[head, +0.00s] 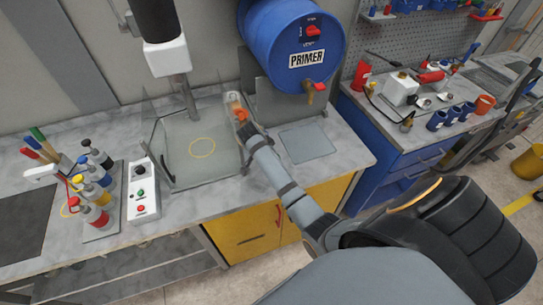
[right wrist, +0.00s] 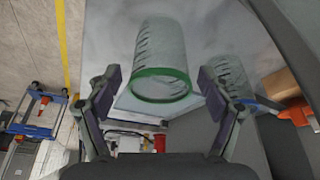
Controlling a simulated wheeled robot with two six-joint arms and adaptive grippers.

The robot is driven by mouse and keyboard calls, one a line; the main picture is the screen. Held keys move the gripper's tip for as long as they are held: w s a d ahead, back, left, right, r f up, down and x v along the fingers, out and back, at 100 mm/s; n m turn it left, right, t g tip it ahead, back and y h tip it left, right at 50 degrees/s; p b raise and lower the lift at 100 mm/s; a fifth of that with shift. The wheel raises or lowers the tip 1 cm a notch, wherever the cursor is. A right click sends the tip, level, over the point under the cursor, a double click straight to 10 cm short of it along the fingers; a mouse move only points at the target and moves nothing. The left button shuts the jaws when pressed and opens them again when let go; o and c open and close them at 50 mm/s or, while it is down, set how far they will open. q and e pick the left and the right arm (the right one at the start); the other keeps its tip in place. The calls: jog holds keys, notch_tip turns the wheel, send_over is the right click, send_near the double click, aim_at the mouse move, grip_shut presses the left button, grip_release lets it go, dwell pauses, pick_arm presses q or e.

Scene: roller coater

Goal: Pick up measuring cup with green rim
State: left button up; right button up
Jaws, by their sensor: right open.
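The clear measuring cup with the green rim (right wrist: 161,86) shows in the right wrist view, its rim toward the camera. My right gripper (right wrist: 160,92) is open, with one finger on each side of the cup in the picture. I cannot tell whether either finger touches it. In the head view my right gripper (head: 238,112) is over the counter below the primer drum, small and partly hidden by its arm. I cannot make out the cup there. My left gripper is not in view.
A second clear cup with a blue rim (right wrist: 262,106) is close to the right finger. The blue primer drum (head: 292,45) with its tap hangs above. A clear-walled station (head: 180,165), a button box (head: 142,190) and several bottles (head: 95,180) stand to the left.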

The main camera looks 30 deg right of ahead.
jog(key=shift+x, duration=0.95)
jog(key=shift+r, duration=0.1)
jog(key=c, duration=1.1)
